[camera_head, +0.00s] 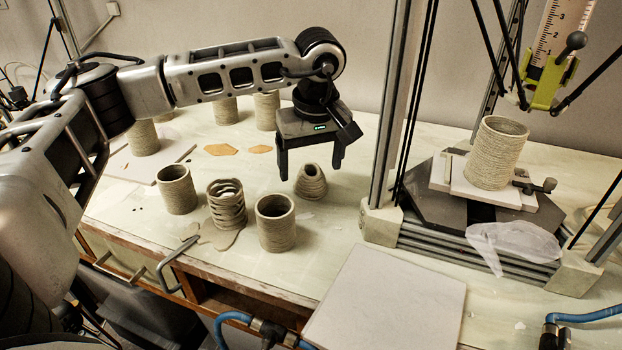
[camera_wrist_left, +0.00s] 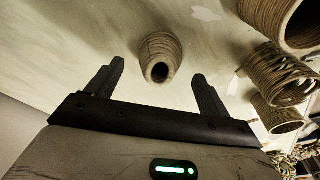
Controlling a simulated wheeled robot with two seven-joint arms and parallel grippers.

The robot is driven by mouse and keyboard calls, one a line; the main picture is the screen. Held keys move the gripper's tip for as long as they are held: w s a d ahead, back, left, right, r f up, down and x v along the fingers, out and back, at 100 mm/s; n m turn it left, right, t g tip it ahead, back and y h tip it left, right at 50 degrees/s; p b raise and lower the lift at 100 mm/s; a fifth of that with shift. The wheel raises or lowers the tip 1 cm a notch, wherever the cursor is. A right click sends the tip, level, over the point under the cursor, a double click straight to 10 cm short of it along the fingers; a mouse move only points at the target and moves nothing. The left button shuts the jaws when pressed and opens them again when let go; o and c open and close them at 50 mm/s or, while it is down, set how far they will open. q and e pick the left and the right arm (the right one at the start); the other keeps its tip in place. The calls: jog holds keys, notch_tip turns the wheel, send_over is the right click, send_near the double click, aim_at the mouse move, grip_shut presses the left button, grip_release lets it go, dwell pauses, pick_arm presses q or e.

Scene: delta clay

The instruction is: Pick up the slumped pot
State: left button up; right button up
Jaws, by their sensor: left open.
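A small clay pot (camera_head: 311,182) that narrows to a small opening stands on the pale table, right of the other front pots. It also shows in the left wrist view (camera_wrist_left: 160,52), between and beyond the fingertips. Another pot (camera_head: 226,205) has sagging, gapped coils and a flat spill of clay at its base; it shows at the right in the left wrist view (camera_wrist_left: 282,72). Both look misshapen. My left gripper (camera_head: 309,174) is open and empty, pointing down above the narrowing pot, its fingers apart from it. My right gripper is out of view.
Straight-walled pots stand close by at the front (camera_head: 276,232) and left (camera_head: 178,198). More pots (camera_head: 224,110) stand behind. A printer frame post (camera_head: 386,130) rises to the right, with a pot (camera_head: 497,160) on its bed. A pale square slab (camera_head: 385,305) lies in front.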

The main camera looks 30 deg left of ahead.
pick_arm(q)
jog(key=shift+w+a+f, duration=0.1)
jog(key=shift+f, duration=0.8)
jog(key=c, duration=1.1)
jog(key=shift+r, duration=0.1)
